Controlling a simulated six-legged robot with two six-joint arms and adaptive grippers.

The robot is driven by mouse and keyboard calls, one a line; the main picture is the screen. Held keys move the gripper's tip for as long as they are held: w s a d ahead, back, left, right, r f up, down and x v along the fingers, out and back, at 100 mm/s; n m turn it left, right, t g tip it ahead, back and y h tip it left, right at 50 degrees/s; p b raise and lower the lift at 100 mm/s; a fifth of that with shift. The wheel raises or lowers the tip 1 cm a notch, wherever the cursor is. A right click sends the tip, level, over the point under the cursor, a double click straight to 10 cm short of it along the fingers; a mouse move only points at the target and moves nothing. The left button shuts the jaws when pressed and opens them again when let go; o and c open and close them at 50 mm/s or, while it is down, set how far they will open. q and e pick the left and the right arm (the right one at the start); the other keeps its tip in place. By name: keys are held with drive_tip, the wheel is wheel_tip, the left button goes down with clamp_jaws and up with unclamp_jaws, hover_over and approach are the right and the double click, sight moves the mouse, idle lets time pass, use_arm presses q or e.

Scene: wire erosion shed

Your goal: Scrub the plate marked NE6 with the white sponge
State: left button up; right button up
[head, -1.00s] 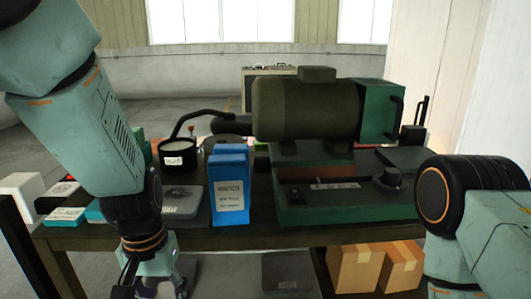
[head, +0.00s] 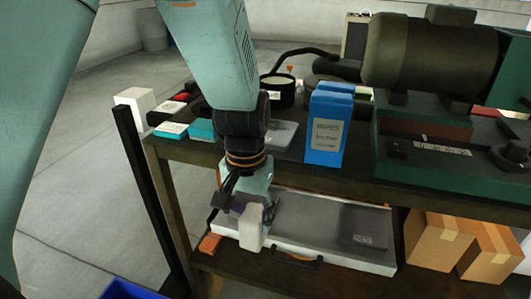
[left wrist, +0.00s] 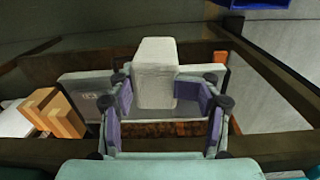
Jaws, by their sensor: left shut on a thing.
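My left gripper (head: 252,210) is shut on the white sponge (head: 250,231), which points down from its fingers. The sponge also shows between the fingers in the left wrist view (left wrist: 155,68). Beneath the tabletop, a shallow pale tray (head: 345,258) with a dark front handle sits on the lower shelf. A dark plate (head: 363,224) with a small mark lies at the tray's right end; I cannot read the mark. The sponge is at the tray's left part, apart from this plate. My right gripper is out of view.
A tall blue box (head: 328,128), a grey plate (head: 283,135), a black pot (head: 276,92) and a green machine (head: 430,165) stand on the tabletop above. Cardboard boxes (head: 438,240) stand right of the tray.

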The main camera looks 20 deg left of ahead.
sight(243, 247)
use_arm(q)
drive_tip(key=shift+s, duration=0.1)
idle(0.4)
drive_tip(key=s+f, duration=0.1)
drive_tip(key=f, duration=0.1)
drive_tip(key=s+f, duration=0.2)
drive_tip(key=shift+s+f, duration=0.45)
drive_tip(key=shift+f, duration=0.05)
